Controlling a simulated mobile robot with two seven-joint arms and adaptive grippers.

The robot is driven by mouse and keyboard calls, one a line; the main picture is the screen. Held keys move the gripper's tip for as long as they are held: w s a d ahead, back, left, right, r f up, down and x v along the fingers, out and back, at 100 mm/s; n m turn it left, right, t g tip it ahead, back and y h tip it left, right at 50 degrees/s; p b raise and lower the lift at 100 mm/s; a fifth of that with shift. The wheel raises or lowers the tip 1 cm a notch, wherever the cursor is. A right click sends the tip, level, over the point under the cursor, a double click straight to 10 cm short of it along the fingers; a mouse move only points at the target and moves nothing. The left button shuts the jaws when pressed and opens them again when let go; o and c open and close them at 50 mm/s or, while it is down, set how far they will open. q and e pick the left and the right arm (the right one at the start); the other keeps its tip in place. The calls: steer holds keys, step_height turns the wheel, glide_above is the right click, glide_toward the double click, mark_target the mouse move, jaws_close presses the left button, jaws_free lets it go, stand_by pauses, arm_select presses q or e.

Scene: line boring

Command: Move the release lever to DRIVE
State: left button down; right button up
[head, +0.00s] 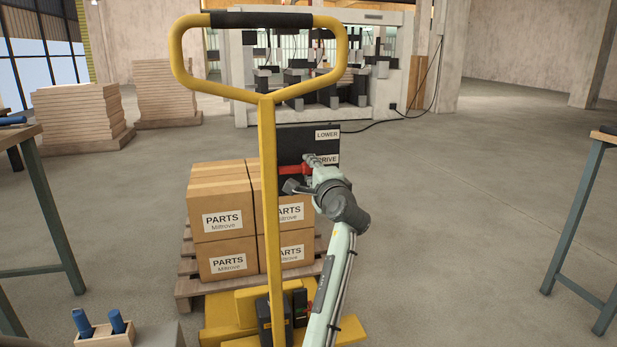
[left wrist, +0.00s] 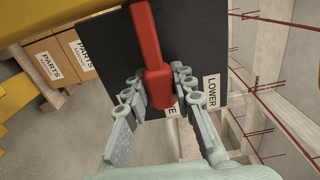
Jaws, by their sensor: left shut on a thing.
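The red release lever (head: 291,170) stands out in front of a dark plate (head: 296,141) behind the yellow handle post. The plate has a LOWER label (head: 327,134) above a partly covered DRIVE label (head: 328,159). The lever lies roughly level, near the height of the DRIVE label. My left gripper (head: 304,178) is shut on the lever's end. In the left wrist view the lever's thick red grip (left wrist: 158,88) sits between the two fingers, and the LOWER label (left wrist: 211,91) is clear to the right. My right gripper is not in view.
The yellow pallet-truck handle (head: 267,200) rises just left of my gripper. Boxes marked PARTS (head: 222,220) sit on a wooden pallet (head: 190,289) behind it. A workbench (head: 590,200) stands at the right. The floor between is clear.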

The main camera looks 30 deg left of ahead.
arm_select(q)
steer(key=shift+r, duration=0.15)
steer(key=c, duration=1.2)
jaws_free()
steer(key=shift+s+d, duration=0.1)
steer(key=shift+d, duration=0.05)
steer(key=v, duration=0.7)
